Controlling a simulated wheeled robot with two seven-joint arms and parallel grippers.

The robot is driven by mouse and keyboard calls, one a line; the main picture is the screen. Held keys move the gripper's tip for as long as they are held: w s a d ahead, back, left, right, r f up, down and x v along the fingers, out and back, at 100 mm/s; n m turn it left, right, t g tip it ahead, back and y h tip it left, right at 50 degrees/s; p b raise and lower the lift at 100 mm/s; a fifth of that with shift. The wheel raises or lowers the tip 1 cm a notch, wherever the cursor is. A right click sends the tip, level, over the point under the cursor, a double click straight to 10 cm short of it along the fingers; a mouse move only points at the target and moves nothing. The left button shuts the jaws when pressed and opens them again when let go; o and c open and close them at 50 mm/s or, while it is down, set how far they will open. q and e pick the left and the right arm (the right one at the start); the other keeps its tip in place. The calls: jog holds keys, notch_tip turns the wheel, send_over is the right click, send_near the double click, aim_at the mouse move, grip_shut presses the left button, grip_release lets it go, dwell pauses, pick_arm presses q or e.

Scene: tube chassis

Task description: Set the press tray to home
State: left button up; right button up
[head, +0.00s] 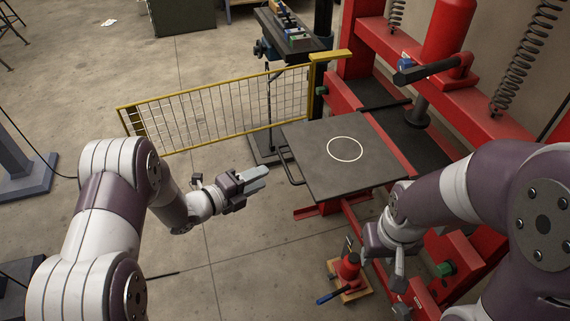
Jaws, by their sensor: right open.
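The press tray (318,173) is a flat dark grey plate with a white ring on it. It sticks out to the front left of the red press (362,40), clear of the space under the ram (418,112). A dark bar handle (287,166) is on its left edge. My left gripper (262,178) is just left of the handle, apparently apart from it, and its fingers look close together; I cannot tell whether they are shut. My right gripper (385,268) is open and empty, in front of the tray's near right corner. My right forearm hides part of the press.
A yellow mesh guard (215,114) stands behind my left gripper. A dark stand with small items (290,38) is behind the tray. The left floor is mostly clear.

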aim_at(286, 164)
pick_arm(q)
jog(key=x, duration=0.9)
jog(key=shift+w+d+p, duration=0.25)
jog(key=shift+p, duration=0.1)
grip_shut()
jog(key=shift+d+f, duration=0.1)
jog(key=shift+f, duration=0.05)
